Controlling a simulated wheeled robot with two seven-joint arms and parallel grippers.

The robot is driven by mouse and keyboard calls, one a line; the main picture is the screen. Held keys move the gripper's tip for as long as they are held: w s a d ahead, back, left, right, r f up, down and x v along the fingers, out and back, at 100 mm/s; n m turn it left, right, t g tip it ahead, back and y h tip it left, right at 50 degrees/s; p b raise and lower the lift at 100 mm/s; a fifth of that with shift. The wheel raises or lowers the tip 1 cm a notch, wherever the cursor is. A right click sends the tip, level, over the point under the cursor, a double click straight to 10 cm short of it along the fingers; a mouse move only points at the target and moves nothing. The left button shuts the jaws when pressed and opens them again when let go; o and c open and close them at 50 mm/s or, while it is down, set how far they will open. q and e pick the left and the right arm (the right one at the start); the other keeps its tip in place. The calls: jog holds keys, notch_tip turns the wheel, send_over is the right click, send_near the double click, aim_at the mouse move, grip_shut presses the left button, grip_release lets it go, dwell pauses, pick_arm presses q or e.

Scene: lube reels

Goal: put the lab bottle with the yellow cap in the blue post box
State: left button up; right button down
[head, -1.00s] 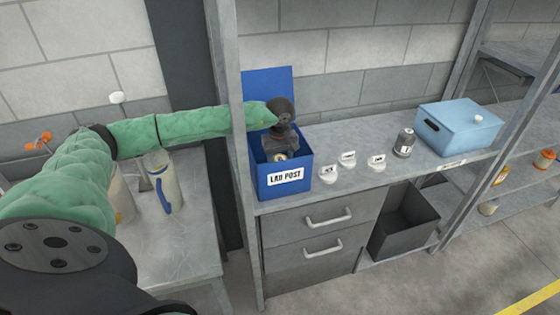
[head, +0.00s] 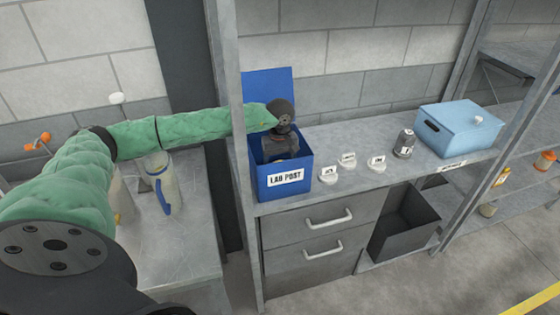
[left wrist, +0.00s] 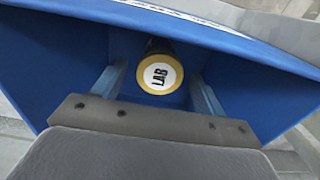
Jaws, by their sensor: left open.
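The blue post box (head: 300,168), labelled LAB POST, stands on the shelf with its lid (head: 268,92) raised. My left gripper (head: 281,157) reaches down into its open top. In the left wrist view the lab bottle's yellow cap (left wrist: 160,75), with a white disc reading LAB, is inside the blue walls (left wrist: 55,55). The left fingers (left wrist: 157,90) are open on either side of it, with gaps showing. The bottle's body is mostly hidden beneath the cap. In the head view the bottle cannot be made out. My right gripper is not in view.
Several white-labelled items (head: 328,175) and a dark grey bottle (head: 404,144) stand on the shelf right of the box. A light blue lidded bin (head: 466,128) is further right. A shelf post (head: 236,130) stands close left of the box. A blue-handled jug (head: 163,185) is on the left table.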

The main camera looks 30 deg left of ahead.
pick_arm(q)
jog(key=shift+r, duration=0.15)
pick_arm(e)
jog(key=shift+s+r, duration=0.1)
pick_arm(q)
jog(key=shift+r+p, duration=0.1)
jog(key=shift+p, duration=0.25)
jog(key=shift+r, duration=0.15)
jog(key=shift+r+p, duration=0.25)
jog(key=shift+p, duration=0.15)
jog(key=shift+r, duration=0.25)
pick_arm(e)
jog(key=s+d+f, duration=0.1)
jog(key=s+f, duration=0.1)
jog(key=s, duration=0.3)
pick_arm(q)
notch_tip(320, 180, up, 4)
jog(key=b, duration=0.2)
jog(key=shift+f+b, duration=0.2)
jog(key=shift+b, duration=0.2)
notch_tip(320, 180, up, 8)
jog(key=b, duration=0.3)
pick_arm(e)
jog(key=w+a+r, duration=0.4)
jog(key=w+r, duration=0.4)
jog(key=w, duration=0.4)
pick_arm(q)
jog(key=shift+f, duration=0.1)
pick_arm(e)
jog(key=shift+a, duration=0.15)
